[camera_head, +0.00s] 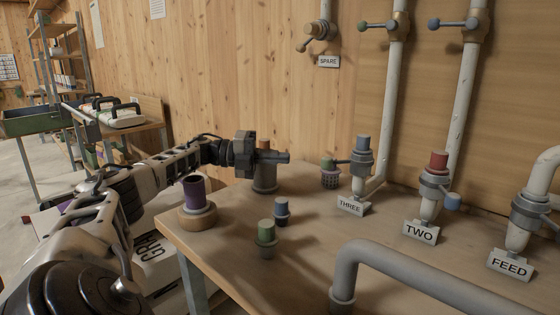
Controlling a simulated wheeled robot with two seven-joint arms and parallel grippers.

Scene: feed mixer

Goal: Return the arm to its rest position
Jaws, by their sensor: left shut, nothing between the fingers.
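My left arm comes in from the left and reaches over the far left part of the workbench (215,232). My left gripper (286,157) is shut and empty, with its fingers pointing right. It is in front of or just above a grey round fitting (265,182) with a brown top, partly hidden by it. I cannot tell whether they touch. My right gripper is not in view.
Labelled pipes THREE (361,165), TWO (433,185) and FEED (524,215) rise at right. A grey bent pipe (400,262) crosses the front.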

